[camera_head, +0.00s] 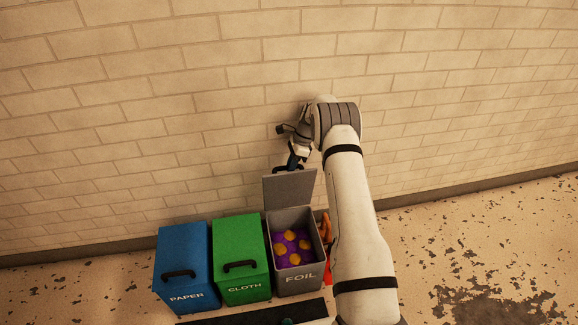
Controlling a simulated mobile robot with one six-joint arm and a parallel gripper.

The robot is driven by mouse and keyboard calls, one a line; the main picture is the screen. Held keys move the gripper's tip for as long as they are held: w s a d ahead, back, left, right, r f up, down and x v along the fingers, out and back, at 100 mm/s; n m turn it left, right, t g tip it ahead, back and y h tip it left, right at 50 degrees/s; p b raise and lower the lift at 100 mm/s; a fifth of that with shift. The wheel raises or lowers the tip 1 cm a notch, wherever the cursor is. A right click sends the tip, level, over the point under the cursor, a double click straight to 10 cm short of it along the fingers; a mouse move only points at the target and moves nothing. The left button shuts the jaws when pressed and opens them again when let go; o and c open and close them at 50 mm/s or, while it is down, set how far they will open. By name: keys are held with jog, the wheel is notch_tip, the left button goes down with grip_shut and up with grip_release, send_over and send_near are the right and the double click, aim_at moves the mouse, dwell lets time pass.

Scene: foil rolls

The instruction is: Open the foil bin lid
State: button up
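The grey foil bin (299,282), labelled FOIL, stands at the right end of a row of bins by the wall. Its lid (290,189) is raised and stands upright at the back of the bin. Purple and yellow-orange contents (292,246) show inside. My gripper (291,163) is above the raised lid's top edge, close to its dark handle (286,170). The fingers are small and dark here, so I cannot tell whether they are shut or touch the handle.
A green CLOTH bin (240,250) and a blue PAPER bin (183,262) stand to the left, both with lids down. An orange-red object (327,238) is partly hidden behind my arm. A brick wall (150,110) rises close behind. Floor at the right is clear.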

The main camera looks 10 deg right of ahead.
jog(key=o, duration=0.4)
jog(key=shift+a+r, duration=0.15)
jog(key=shift+a, duration=0.1)
jog(key=shift+c, duration=0.2)
notch_tip(320, 180, up, 10)
jog(key=shift+p, duration=0.9)
